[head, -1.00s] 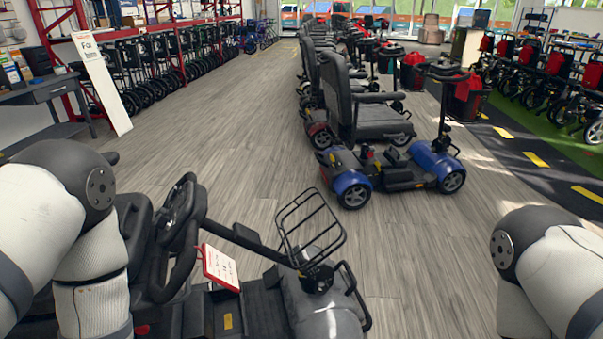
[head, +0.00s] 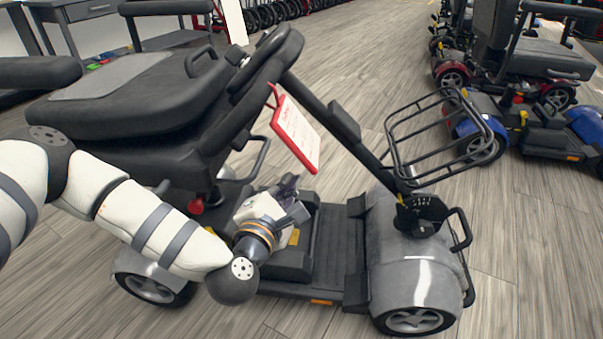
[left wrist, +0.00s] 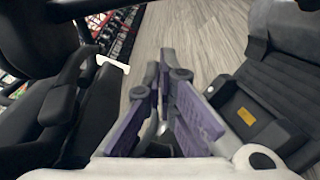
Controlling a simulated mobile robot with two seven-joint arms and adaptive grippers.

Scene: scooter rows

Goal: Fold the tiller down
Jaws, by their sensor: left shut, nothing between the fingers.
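The grey scooter's black tiller (head: 347,126) slants up from the front housing toward the seat, its handlebar (head: 268,62) near the seat's front edge. A red-edged white card (head: 297,132) hangs from it. My left gripper (head: 290,186) is low over the scooter's floor deck (head: 330,245), below the handlebar and in front of the seat, apart from the tiller. Its purple-sided fingers (left wrist: 165,62) are together and empty in the left wrist view. My right gripper is out of view.
The scooter's seat (head: 140,90) stands left of the tiller. A wire basket (head: 440,135) is on the tiller's front side. A blue scooter (head: 485,135) and others stand at upper right. Open wood floor (head: 390,50) lies beyond the scooter.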

